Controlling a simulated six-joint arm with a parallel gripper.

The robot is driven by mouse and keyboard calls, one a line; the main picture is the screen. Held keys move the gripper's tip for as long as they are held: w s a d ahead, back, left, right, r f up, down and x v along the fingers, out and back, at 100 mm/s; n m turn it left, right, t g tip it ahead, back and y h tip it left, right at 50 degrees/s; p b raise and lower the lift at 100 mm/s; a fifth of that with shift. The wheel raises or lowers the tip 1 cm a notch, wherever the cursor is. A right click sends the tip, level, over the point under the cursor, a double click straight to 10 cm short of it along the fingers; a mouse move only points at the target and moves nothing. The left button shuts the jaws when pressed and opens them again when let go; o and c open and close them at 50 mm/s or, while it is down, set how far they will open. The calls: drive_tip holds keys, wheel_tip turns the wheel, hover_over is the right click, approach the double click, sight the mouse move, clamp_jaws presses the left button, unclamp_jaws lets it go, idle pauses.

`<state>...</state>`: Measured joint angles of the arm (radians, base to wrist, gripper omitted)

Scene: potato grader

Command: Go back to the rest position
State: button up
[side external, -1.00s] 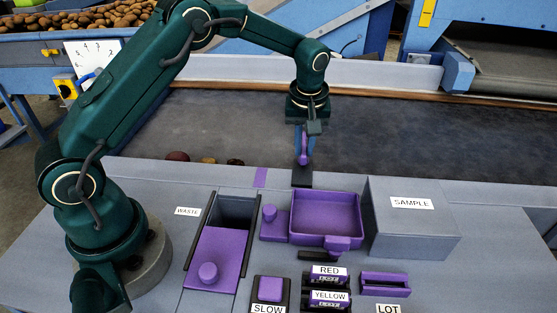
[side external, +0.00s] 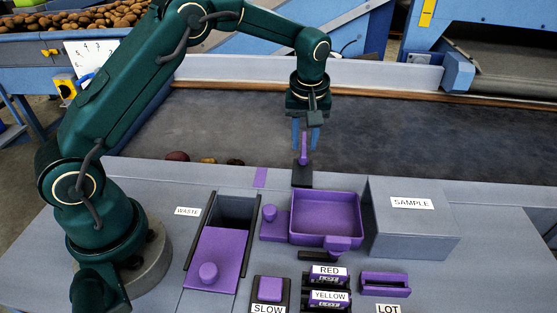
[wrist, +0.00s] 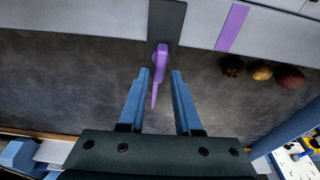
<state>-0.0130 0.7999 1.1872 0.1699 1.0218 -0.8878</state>
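My gripper (side external: 306,134) is open and empty, with its two blue fingers pointing down above the purple lever (side external: 304,150). The lever stands up from a dark base (side external: 302,176) at the back edge of the grey bench. In the wrist view the fingers of my gripper (wrist: 159,72) are spread apart, and the purple lever (wrist: 160,65) shows between and beyond their tips. The fingers look clear of the lever.
Several potatoes (side external: 207,160) lie on the dark belt (side external: 400,130) by the bench edge. On the bench are a purple tray (side external: 357,218), a grey SAMPLE box (side external: 412,225), and the WASTE opening (side external: 236,208) with its purple lid (side external: 217,255) partly over it.

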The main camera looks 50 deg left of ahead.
drive_tip(key=shift+r, duration=1.65)
drive_tip(key=shift+r, duration=0.2)
drive_tip(key=s+d+r+m+t, duration=0.1)
drive_tip(key=s+r+t, duration=0.1)
drive_tip(key=s+r, duration=0.35)
drive_tip(key=s+r+m+t, duration=0.1)
drive_tip(key=s+r, duration=0.2)
drive_tip(key=r, duration=0.5)
drive_tip(key=s+d+f+m, duration=0.1)
drive_tip(key=s+f+m, duration=0.1)
drive_tip(key=s, duration=0.3)
drive_tip(key=s+f+m+h, duration=0.1)
drive_tip(key=s+f+m, duration=0.1)
drive_tip(key=s, duration=0.3)
drive_tip(key=s+d+f+m+t, duration=0.1)
drive_tip(key=s+f+m, duration=0.1)
drive_tip(key=s, duration=0.3)
drive_tip(key=shift+d+m+h, duration=0.3)
drive_tip(key=shift+d+m, duration=0.05)
drive_tip(key=shift+m, duration=0.35)
